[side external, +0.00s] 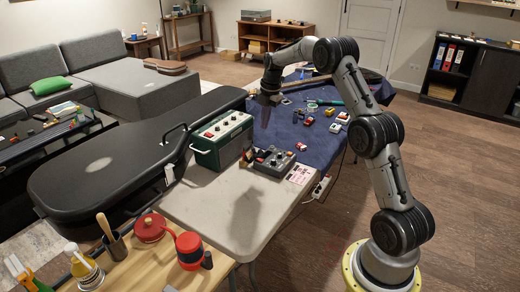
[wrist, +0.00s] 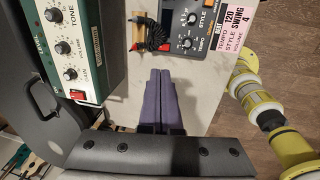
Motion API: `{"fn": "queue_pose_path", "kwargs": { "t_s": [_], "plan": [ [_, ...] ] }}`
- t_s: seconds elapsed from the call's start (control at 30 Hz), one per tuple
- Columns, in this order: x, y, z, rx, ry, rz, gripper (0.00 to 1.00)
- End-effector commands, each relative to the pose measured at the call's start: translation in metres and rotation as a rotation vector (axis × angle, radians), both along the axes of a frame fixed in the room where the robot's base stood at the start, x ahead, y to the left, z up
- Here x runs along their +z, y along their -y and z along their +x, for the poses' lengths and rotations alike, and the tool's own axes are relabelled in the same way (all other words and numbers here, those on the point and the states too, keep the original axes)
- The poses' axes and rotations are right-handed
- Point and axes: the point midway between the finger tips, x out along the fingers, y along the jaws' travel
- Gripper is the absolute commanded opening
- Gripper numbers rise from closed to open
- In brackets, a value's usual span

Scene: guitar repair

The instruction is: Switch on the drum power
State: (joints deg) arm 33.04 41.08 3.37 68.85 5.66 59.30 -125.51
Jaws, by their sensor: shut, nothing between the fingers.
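The drum machine (side external: 272,162) is a grey box with knobs on the light table, right of the green amplifier. In the wrist view its panel (wrist: 190,30) shows at the top, with knobs marked STYLE and TEMPO; the top edge of the picture cuts it off. I cannot make out which control is its power switch. My gripper (side external: 265,121) is shut and empty, pointing down above the table area by the amplifier and drum machine. In the wrist view the closed fingers (wrist: 160,72) lie below the drum machine in the picture, apart from it.
The green amplifier (side external: 222,139) stands close on the left. A printed settings card (side external: 300,174) lies right of the drum machine, and a white power strip (side external: 320,187) is beyond the table edge. A large black case (side external: 110,165) lies left. The near tabletop (side external: 228,215) is clear.

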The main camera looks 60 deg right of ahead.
Motion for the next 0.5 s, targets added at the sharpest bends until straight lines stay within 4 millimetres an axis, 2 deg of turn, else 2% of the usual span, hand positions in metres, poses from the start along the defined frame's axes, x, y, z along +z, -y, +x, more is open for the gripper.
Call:
{"fn": "queue_pose_path", "kwargs": {
  "t_s": [0.13,0.27,0.5],
  "plan": [
    [-0.004,0.000,0.001,0.000,-0.001,0.001,0.00],
    [-0.018,0.000,0.002,0.000,-0.002,0.002,0.00],
    [-0.063,-0.001,0.009,0.000,-0.003,0.003,0.00]
  ]
}}
